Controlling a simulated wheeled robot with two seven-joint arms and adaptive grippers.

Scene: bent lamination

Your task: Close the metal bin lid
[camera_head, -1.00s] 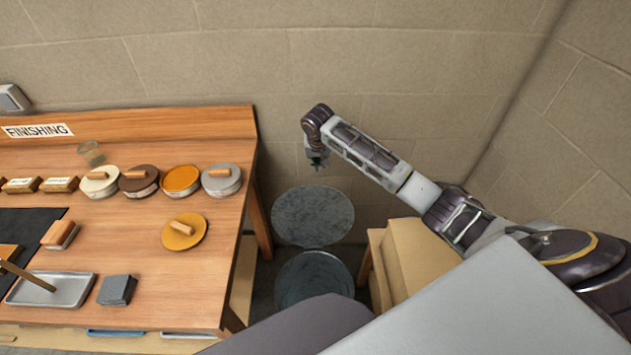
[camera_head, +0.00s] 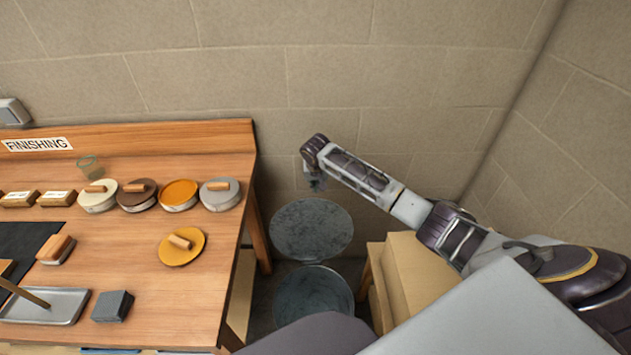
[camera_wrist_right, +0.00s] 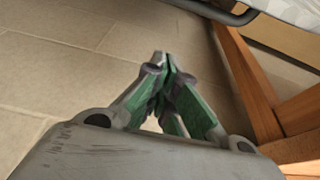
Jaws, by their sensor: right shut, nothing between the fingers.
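The round grey metal bin lid (camera_head: 311,229) stands open, tilted up at the back of the metal bin (camera_head: 313,296) on the floor between the workbench and a wooden cabinet. The bin's mouth is uncovered, and my own body hides its near part. My right gripper (camera_head: 316,184) hangs above and behind the lid's upper edge, apart from it in the picture. Its green-padded fingers are shut and empty in the right wrist view (camera_wrist_right: 166,62). My left gripper is not in view.
The wooden workbench (camera_head: 140,290) on the left holds several round tins, a yellow disc (camera_head: 182,246) and a metal tray (camera_head: 45,306). A light wooden cabinet (camera_head: 412,275) stands right of the bin. A stone wall (camera_head: 330,70) closes off the back.

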